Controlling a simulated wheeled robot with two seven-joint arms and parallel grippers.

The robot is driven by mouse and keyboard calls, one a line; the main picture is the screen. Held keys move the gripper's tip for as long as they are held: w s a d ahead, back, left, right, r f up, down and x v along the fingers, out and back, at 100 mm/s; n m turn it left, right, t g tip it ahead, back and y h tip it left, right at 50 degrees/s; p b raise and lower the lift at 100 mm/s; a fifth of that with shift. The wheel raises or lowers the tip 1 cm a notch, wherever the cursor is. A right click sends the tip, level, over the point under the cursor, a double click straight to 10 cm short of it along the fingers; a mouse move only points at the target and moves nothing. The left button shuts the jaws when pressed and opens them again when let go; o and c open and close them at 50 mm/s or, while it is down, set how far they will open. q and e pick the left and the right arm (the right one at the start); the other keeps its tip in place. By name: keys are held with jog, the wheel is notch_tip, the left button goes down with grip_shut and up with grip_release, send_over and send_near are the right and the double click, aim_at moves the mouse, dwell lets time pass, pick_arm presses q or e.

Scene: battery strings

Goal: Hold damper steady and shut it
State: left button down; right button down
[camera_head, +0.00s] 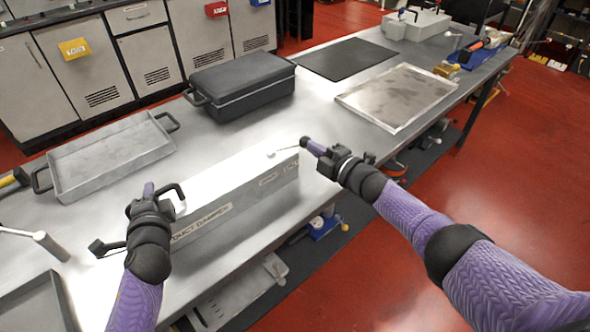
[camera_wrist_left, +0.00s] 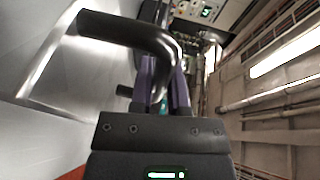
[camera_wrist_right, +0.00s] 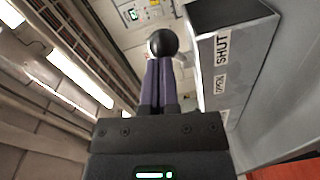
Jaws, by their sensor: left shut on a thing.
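The duct damper (camera_head: 238,192) is a long light grey box labelled "DUCT DAMPER" on the bench. My left gripper (camera_head: 150,188) is shut on its black bar handle (camera_head: 180,190); in the left wrist view the handle (camera_wrist_left: 125,33) curves down to the fingers. A thin lever (camera_head: 285,150) on the box's far right end carries a black ball knob (camera_head: 304,142). My right gripper (camera_head: 312,146) is at the knob, its fingers together. In the right wrist view the knob (camera_wrist_right: 163,43) shows at the fingertips, near the SHUT label (camera_wrist_right: 222,48); contact is unclear.
A grey tray with handles (camera_head: 110,158) and a black lidded case (camera_head: 240,85) stand behind the damper. A shallow metal tray (camera_head: 398,97) and a dark mat (camera_head: 345,59) lie further along the bench. Another tray (camera_head: 35,305) is at the near left. The bench's front edge runs close to the damper.

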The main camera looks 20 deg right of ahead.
pick_arm(q)
jog(key=shift+s+f, duration=0.15)
jog(key=shift+f, duration=0.3)
pick_arm(e)
jog(key=shift+w, duration=0.15)
pick_arm(q)
jog(key=c, duration=0.7)
grip_release()
jog(key=shift+c, duration=0.2)
jog(key=shift+o, duration=1)
jog(key=shift+r, duration=0.15)
pick_arm(e)
jog(key=d+v, duration=0.2)
jog(key=v, duration=0.9)
jog(key=shift+w+r, duration=0.15)
jog(key=shift+r, duration=0.1)
